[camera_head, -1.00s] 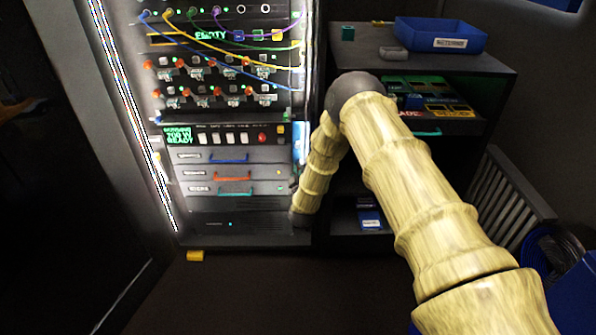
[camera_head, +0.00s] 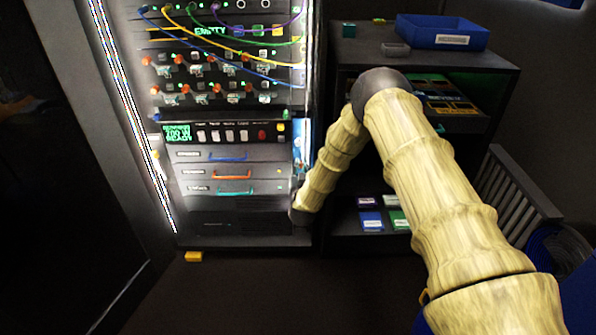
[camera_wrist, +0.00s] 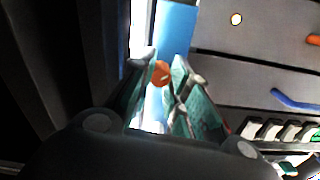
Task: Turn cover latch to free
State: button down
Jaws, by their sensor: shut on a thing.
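In the wrist view my gripper (camera_wrist: 163,68) has its two teal fingers close around a small round orange piece, which I take to be the cover latch (camera_wrist: 161,74). The fingers are shut on it, and they hide its sides. A blue panel (camera_wrist: 176,28) lies behind and beyond the fingertips, with a bright white strip along its left. In the head view a narrow blue and white panel (camera_head: 302,133) shows at the rack's right edge, above the end of my forearm. My fingers and the latch cannot be made out there.
The equipment rack (camera_head: 235,240) has cables, switches and drawers with coloured handles, including a blue handle (camera_head: 228,158). A dark shelf unit (camera_head: 440,58) with a blue bin (camera_head: 440,32) stands right of it, behind my arm. A yellow block (camera_head: 194,257) lies on the floor.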

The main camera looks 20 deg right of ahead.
jog(key=m+b, duration=0.1)
jog(key=m, duration=0.2)
jog(key=shift+a+m, duration=0.1)
jog(key=shift+m, duration=0.3)
jog(key=shift+w+r+m+b, duration=0.15)
jog(key=shift+m+b, duration=0.55)
jog(key=shift+m, duration=1.1)
jog(key=c, duration=1.3)
grip_release()
jog(key=v, duration=1.2)
